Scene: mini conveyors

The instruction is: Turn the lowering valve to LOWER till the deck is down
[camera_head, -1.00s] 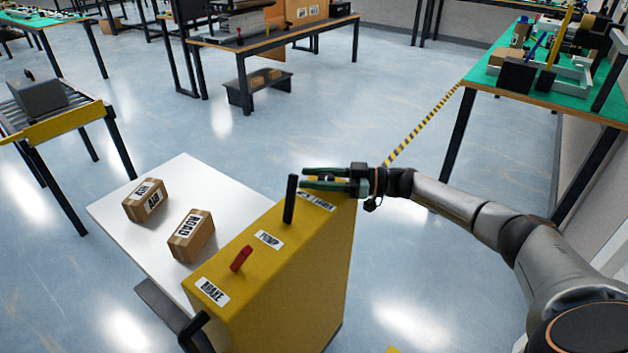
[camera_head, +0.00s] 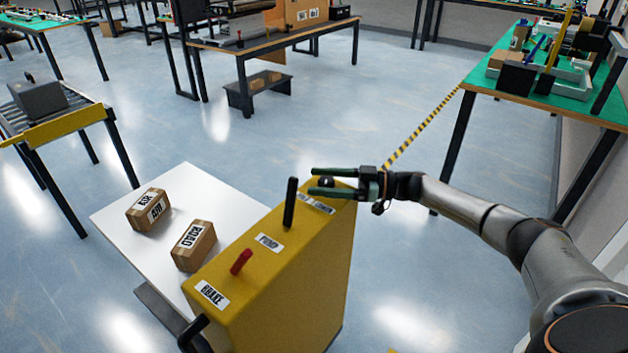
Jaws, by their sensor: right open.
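The lowering valve is a small black knob (camera_head: 326,182) on the far end of the yellow housing's (camera_head: 290,285) top. A white label (camera_head: 317,205) lies beside it, partly covered, with LOWER partly readable. My right gripper (camera_head: 312,181) is open, with one green finger on each side of the knob; I cannot tell whether they touch it. My left gripper is out of view.
A black upright lever (camera_head: 290,203) stands by the PUMP label, close to my right fingers. A red lever (camera_head: 241,262) stands near the BRAKE label (camera_head: 211,295). A roller conveyor (camera_head: 62,127) is at the left; a green-topped table (camera_head: 480,76) is at the right.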

